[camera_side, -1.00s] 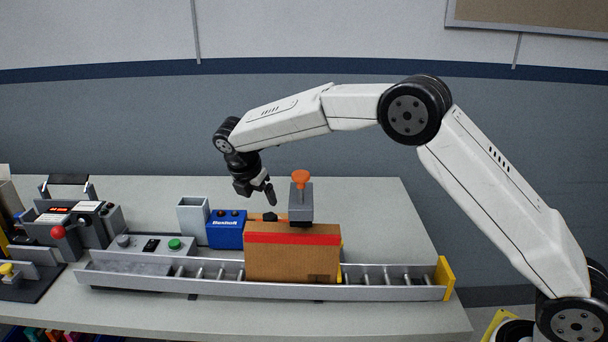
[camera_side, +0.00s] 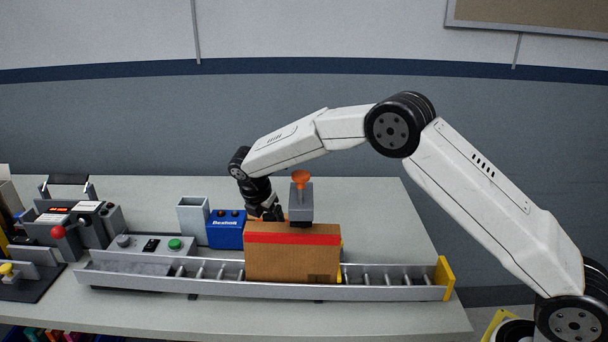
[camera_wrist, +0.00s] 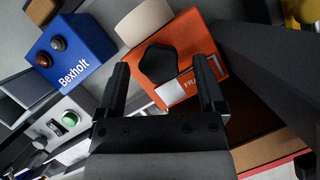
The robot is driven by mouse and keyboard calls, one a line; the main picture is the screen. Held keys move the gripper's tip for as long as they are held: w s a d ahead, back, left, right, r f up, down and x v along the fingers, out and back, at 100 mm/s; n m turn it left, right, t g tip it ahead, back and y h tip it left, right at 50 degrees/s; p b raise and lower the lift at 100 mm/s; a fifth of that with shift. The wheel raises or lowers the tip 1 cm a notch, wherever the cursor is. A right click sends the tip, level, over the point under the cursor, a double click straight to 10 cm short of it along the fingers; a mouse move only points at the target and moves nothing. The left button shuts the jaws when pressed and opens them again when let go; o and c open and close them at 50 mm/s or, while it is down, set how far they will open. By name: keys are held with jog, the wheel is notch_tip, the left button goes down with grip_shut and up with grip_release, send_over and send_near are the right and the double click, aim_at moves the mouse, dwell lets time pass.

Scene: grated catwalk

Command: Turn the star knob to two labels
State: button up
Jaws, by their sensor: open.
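The star knob (camera_wrist: 160,63) is black with rounded lobes. It sits on the face of an orange box (camera_wrist: 203,44) in the wrist view, beside a white label plate (camera_wrist: 176,88) reading "FRA", the rest covered by a finger. My gripper (camera_wrist: 162,66) is open, one finger on each side of the knob. I cannot tell whether either finger touches it. In the side view my gripper (camera_side: 268,213) is low behind the brown carton, and the knob cannot be made out there.
A brown carton (camera_side: 292,262) with a red band stands on the roller conveyor (camera_side: 392,280). A grey stamp with an orange handle (camera_side: 301,188) stands close right of my gripper. A blue Bexholt box (camera_side: 226,230) is close on the left. The table's back right is clear.

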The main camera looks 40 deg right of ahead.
grip_shut()
jog(key=shift+m, duration=0.3)
jog(key=m, duration=0.2)
jog(key=m+g, duration=0.1)
jog(key=m, duration=0.1)
jog(key=m+g, duration=0.1)
jog(key=shift+w+m, duration=0.25)
jog(key=shift+m, duration=0.15)
jog(key=m+g, duration=0.1)
jog(key=m, duration=0.2)
jog(key=m+g+y, duration=0.1)
jog(key=m, duration=0.1)
jog(key=shift+w+m, duration=0.15)
jog(key=shift+m, duration=0.25)
